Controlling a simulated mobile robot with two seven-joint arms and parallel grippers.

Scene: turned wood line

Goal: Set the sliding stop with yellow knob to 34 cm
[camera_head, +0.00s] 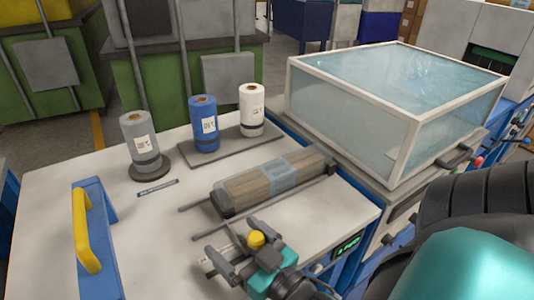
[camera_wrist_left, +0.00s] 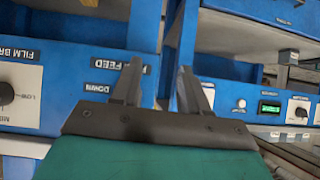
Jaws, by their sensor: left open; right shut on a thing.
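The sliding stop's yellow knob (camera_head: 256,239) is near the front edge of the white table in the head view. My right gripper (camera_head: 247,257) is shut there, and its jaws hide much of the stop's body. Thin grey rails (camera_head: 310,189) run across the table by a wood-coloured wrapped bundle (camera_head: 272,184), behind the knob. I cannot read a scale or the stop's position. My left gripper (camera_wrist_left: 160,85) is open and empty in the left wrist view, before a blue machine panel.
A small green display (camera_head: 347,246) sits on the table's front side, too small to read. A clear-lidded case (camera_head: 352,125) stands at the right. Grey, blue (camera_head: 203,122) and white film rolls stand at the back. A yellow handle (camera_head: 85,230) rises at the left.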

